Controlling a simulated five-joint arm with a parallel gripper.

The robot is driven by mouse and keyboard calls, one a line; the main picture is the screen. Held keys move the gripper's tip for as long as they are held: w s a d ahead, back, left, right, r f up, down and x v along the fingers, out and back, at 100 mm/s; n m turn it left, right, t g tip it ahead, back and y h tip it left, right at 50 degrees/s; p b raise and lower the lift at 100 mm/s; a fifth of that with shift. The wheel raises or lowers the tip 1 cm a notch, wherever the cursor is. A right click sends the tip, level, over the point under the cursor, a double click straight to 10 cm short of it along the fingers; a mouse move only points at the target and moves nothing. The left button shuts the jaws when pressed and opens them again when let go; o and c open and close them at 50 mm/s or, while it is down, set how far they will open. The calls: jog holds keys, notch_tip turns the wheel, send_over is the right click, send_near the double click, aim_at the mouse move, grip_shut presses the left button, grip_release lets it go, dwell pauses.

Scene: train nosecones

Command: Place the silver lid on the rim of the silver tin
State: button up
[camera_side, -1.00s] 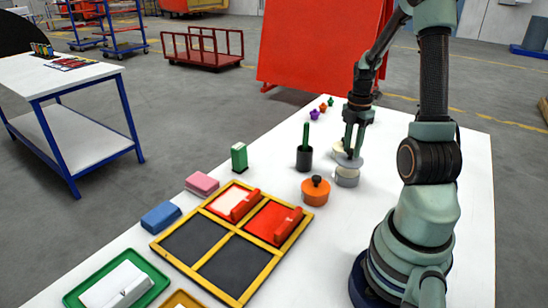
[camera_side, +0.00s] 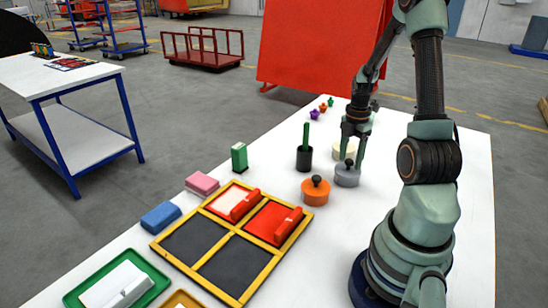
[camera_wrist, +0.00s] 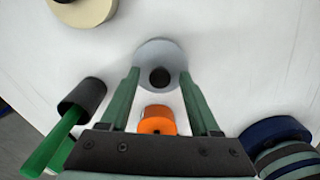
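The silver lid (camera_wrist: 160,54), a grey disc with a dark knob, sits on the silver tin (camera_side: 347,180) in the side view. It looks level and roughly centred on the rim, though small gaps cannot be made out. My gripper (camera_side: 353,161) is open, with one finger on each side of the lid's knob and apart from it. In the wrist view the two fingers of my gripper (camera_wrist: 160,76) stand wide apart, with the knob between them. The tin's body is hidden under the lid in that view.
A cream tin (camera_side: 342,150) stands just behind the silver one. An orange pot (camera_side: 315,193) with a dark knob is in front left. A dark cup (camera_side: 304,159) holding a green stick stands to the left. A yellow-framed tray (camera_side: 232,241) lies farther left.

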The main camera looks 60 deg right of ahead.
aim_at(350, 160)
notch_tip(350, 160, up, 12)
jog(key=w+a+r+m+t+h, duration=0.1)
jog(key=w+a+r+m, duration=0.25)
jog(key=a, duration=0.35)
jog(key=w+a+r+m+t, duration=0.1)
jog(key=w+a+r+m, duration=0.1)
jog(key=w+a, duration=0.35)
jog(key=s+a+r+m+t+y, duration=0.1)
jog(key=a+m, duration=0.7)
jog(key=a, duration=0.9)
jog(key=shift+s+a+r+t, duration=0.4)
jog(key=shift+s+t, duration=0.3)
jog(key=shift+t, duration=0.6)
